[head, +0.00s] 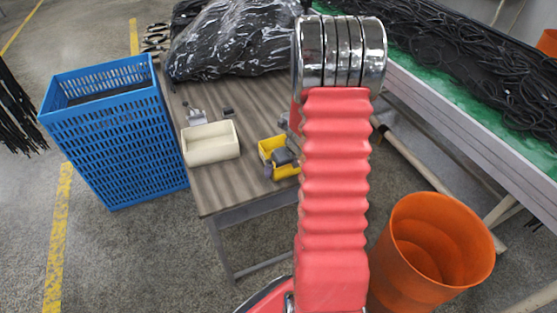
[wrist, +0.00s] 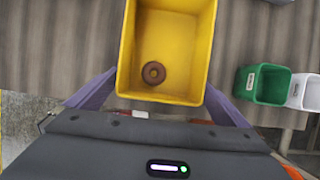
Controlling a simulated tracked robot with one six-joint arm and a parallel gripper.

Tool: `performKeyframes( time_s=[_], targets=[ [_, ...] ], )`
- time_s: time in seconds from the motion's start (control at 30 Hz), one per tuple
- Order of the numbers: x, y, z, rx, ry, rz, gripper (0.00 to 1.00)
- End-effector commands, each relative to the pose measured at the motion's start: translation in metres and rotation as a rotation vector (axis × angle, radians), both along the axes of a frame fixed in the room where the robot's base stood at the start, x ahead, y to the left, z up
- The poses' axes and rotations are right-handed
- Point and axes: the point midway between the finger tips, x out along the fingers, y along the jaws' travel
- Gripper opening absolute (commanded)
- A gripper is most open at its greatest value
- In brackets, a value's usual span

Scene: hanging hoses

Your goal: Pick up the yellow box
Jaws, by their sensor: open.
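The yellow box (head: 267,146) stands near the front edge of the table, partly hidden by my arm and gripper. In the wrist view the yellow box (wrist: 187,35) is open at the top and holds a small brown ring (wrist: 154,73). My gripper (wrist: 160,92) is open, with one grey finger at each side of the box's near end. I cannot tell if the fingers touch the walls.
A cream bin (head: 210,144) stands left of the box on the table (head: 222,188). In the wrist view a green bin (wrist: 264,85) and a white bin (wrist: 305,92) stand to the right. A blue crate (head: 118,135) and an orange bucket (head: 437,248) stand beside the table.

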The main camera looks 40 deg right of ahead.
Motion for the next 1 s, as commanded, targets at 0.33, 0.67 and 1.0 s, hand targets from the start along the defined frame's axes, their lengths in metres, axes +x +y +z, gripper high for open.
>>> performKeyframes(
  time_s=[0.33, 0.67, 1.0],
  targets=[
    [-0.0001, 0.0000, 0.0001, 0.000, 0.000, 0.000, 0.93],
    [-0.0001, 0.0001, 0.0001, 0.000, 0.000, 0.000, 0.70],
    [0.0001, 0.0001, 0.0005, 0.000, 0.000, 0.000, 0.57]
  ],
)
